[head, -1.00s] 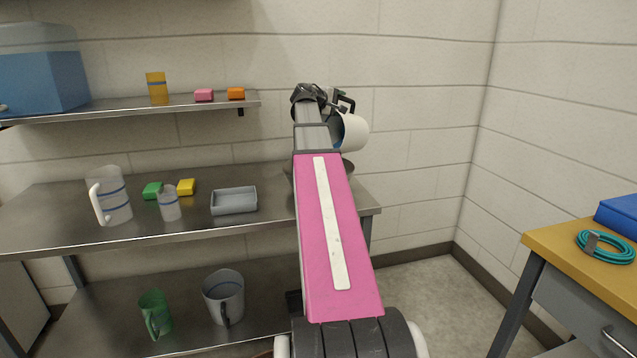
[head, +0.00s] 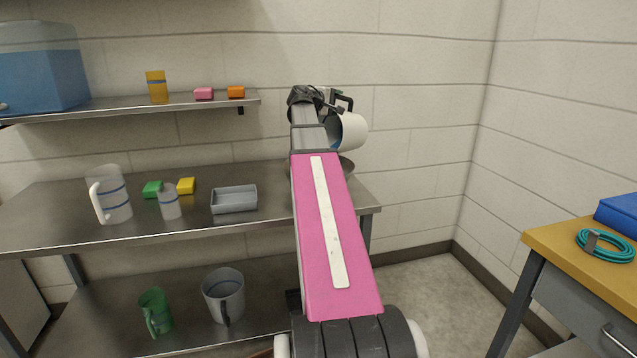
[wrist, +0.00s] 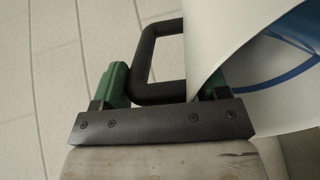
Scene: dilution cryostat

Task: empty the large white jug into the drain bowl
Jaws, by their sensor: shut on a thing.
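The large white jug (head: 350,132) is held up beyond my arm in the head view, tipped well over with its mouth toward the lower left. My gripper (head: 330,99) is shut on its black handle (wrist: 158,60), which sits between the green finger pads in the wrist view. The jug's white wall and open mouth (wrist: 275,75) fill the upper right there, with a blue band visible inside. A grey bowl (head: 347,168), apparently the drain bowl, stands on the bench below the jug, mostly hidden behind my arm. I cannot tell how much liquid is left.
The steel bench (head: 60,205) also carries a clear jug (head: 112,200), a small beaker (head: 169,206), green and yellow blocks and a grey tray (head: 234,200). A shelf (head: 200,103) with a blue tank is above. A yellow-topped table (head: 570,245) stands right.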

